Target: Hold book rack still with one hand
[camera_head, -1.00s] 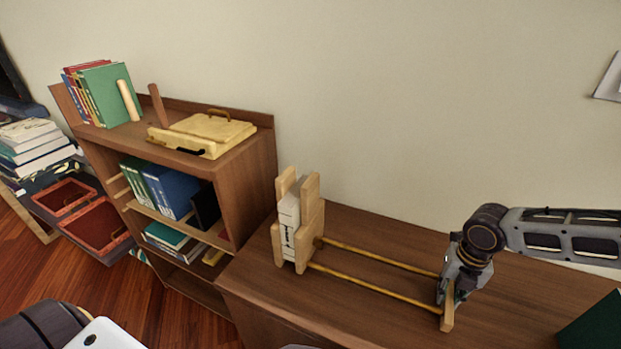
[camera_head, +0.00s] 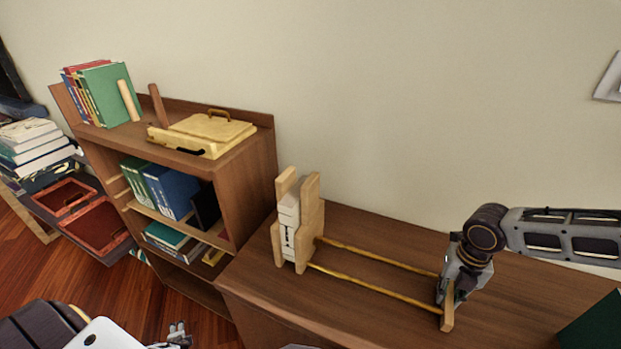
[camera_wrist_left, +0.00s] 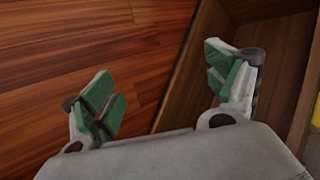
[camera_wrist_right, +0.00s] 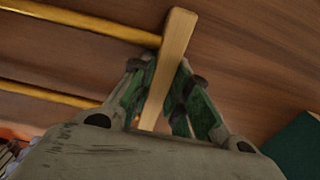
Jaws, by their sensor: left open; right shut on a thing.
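The book rack stands on the low wooden cabinet: tall pale end boards (camera_head: 309,225) at its left, two yellow rods (camera_head: 372,287), and a low end bar (camera_head: 448,311) at its right. Several pale books (camera_head: 289,222) stand upright between the tall boards. My right gripper (camera_head: 449,292) is at the rack's right end. In the right wrist view its green pads (camera_wrist_right: 157,97) are shut on the end bar (camera_wrist_right: 172,50). My left gripper (camera_wrist_left: 160,85) is open and empty, its fingers wide apart above the floor beside a wooden shelf. It barely shows at the head view's bottom edge (camera_head: 178,336).
A bookshelf (camera_head: 262,160) left of the rack holds books and a yellow box (camera_head: 208,134) on top. A dark green thing (camera_head: 595,325) lies at the cabinet's right edge. Red bins (camera_head: 100,228) stand at far left. The cabinet top (camera_head: 385,240) behind the rods is clear.

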